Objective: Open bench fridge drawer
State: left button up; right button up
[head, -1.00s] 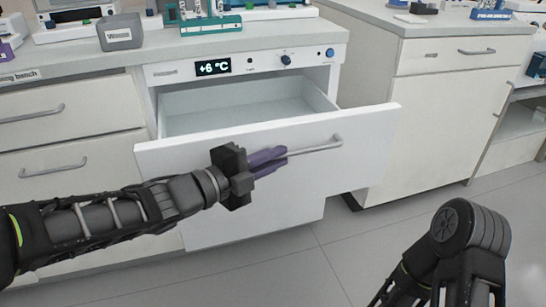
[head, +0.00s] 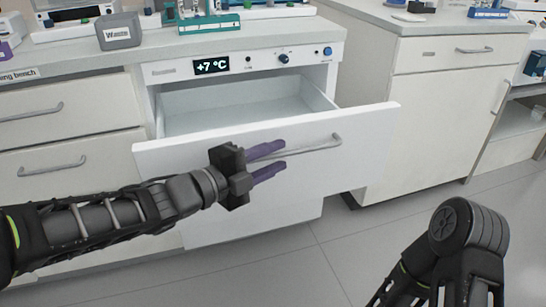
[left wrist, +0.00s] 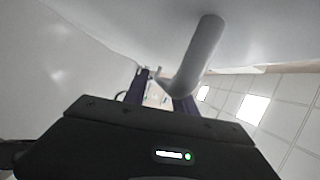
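The bench fridge drawer (head: 230,197) is pulled out from under the counter, its inside showing as an empty pale tray. Its bar handle (head: 323,146) runs across the white front. My left gripper (head: 268,160) is at the left part of the handle, with its purple fingers spread apart, one above and one below the bar's line. In the left wrist view, the handle (left wrist: 200,55) shows large and close in front of the fingers; contact is hard to tell. My right arm's elbow shows at lower right, but its gripper is out of view.
The fridge display (head: 211,66) above the drawer reads +7 °C. Closed cabinet drawers (head: 60,120) are at left, and a white cabinet (head: 440,130) stands at right. A grey waste box (head: 119,32) sits on the counter. The floor in front is clear.

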pick_arm(q)
jog(key=p+v, duration=0.2)
jog(key=v, duration=0.5)
jog(key=shift+s+a, duration=0.25)
